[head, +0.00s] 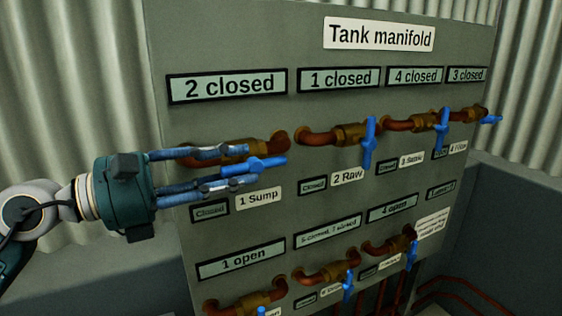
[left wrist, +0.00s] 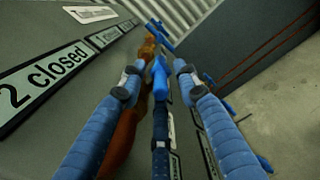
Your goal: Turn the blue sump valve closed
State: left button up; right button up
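The sump valve sits at the left of the upper row on the manifold panel, above the label "1 Sump" (head: 258,198). Its blue handle (head: 262,163) lies roughly level, along the brass-and-copper pipe. My left gripper (head: 245,168) reaches in from the left, one finger above the handle and one below. In the left wrist view, the blue handle (left wrist: 159,75) shows between the two fingertips (left wrist: 157,72), with visible gaps on both sides. The gripper is open around it. Contact cannot be seen. My right gripper is not in view.
More blue-handled valves, such as "2 Raw" (head: 369,142), stand to the right. A lower valve row (head: 347,284) is below. The sign "2 closed" (head: 228,85) is above the sump valve. The grey panel (head: 300,40) stands before corrugated walls.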

aim_at(285, 159)
pick_arm(q)
jog(key=p+x, duration=0.2)
jog(key=x, duration=0.5)
jog(key=shift+w+d+r+p, duration=0.1)
jog(key=shift+d+r+p, duration=0.05)
jog(key=shift+d+p, duration=0.15)
jog(key=shift+w+d, duration=0.2)
jog(key=shift+d, duration=0.2)
